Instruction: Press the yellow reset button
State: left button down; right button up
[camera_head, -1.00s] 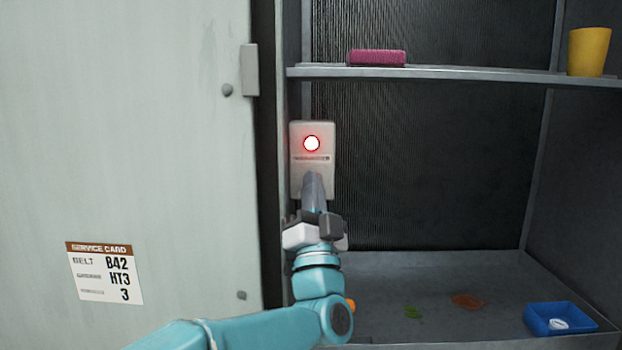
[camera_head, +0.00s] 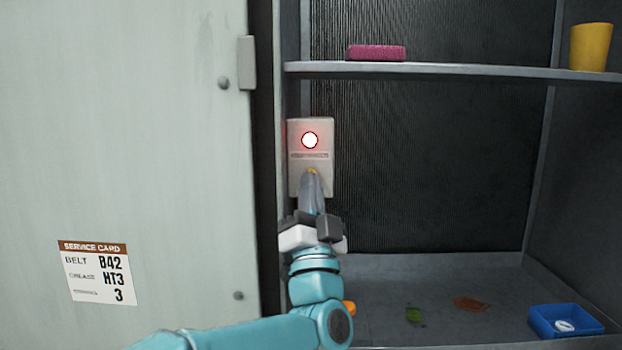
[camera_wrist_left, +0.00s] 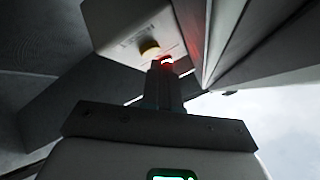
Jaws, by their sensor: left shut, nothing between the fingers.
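The yellow reset button (camera_head: 312,171) is on the lower part of a pale control box (camera_head: 325,184), mostly hidden behind my gripper in the head view. A lamp (camera_head: 310,140) above the button glows white with a red rim. My right gripper is out of view.
A shelf (camera_head: 440,71) holds a pink sponge-like block (camera_head: 376,53) and a yellow cup (camera_head: 591,47). A blue tray (camera_head: 590,322) with a small white item stands on the cabinet floor. A pale door (camera_head: 150,150) with a service card (camera_head: 97,272) stands left of the box.

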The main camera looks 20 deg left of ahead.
pick_arm(q)
jog(key=s+b, duration=0.1)
jog(key=s, duration=0.1)
jog(key=s+d+b, duration=0.1)
jog(key=s+b, duration=0.1)
jog(key=s, duration=0.1)
jog(key=shift+d+b, duration=0.15)
jog(key=shift+b, duration=0.15)
dwell(0.4)
